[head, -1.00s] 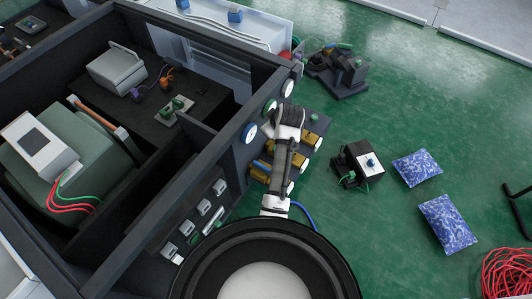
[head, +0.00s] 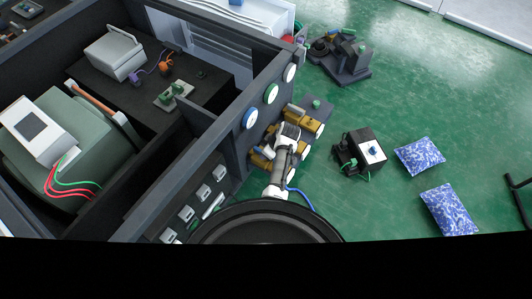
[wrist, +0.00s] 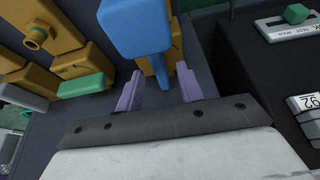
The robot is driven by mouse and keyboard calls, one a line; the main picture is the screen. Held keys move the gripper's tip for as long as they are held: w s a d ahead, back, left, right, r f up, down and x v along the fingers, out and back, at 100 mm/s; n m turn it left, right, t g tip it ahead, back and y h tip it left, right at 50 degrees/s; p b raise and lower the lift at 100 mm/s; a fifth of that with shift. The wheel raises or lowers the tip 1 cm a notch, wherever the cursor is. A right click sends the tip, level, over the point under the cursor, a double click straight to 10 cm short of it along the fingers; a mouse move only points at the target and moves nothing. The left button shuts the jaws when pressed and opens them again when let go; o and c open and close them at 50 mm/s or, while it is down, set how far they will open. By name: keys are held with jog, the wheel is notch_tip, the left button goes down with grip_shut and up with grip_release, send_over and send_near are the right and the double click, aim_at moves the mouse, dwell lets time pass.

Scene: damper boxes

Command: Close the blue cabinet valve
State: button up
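In the wrist view a blue handle (wrist: 135,30) with a narrow blue stem stands in front of my gripper (wrist: 160,88). Its two lilac fingers are apart, and the stem's lower end shows above the gap between them. I cannot tell whether they touch it. Yellow-brown valve bodies (wrist: 85,62) lie behind and to the left, one with a green handle (wrist: 82,86). In the head view the yellow valve bodies (head: 300,119) sit beside the dark cabinet wall, partly covered by my arm. My fingertips are hidden there. A blue-ringed round dial (head: 249,118) is on that wall.
A dark panel with a white label (wrist: 284,28) stands close on the right in the wrist view. In the head view a black box (head: 368,148) and blue patterned bags (head: 420,156) lie on the green floor to the right, with free floor between.

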jog(key=shift+x, duration=1)
jog(key=shift+r, duration=0.1)
grip_shut()
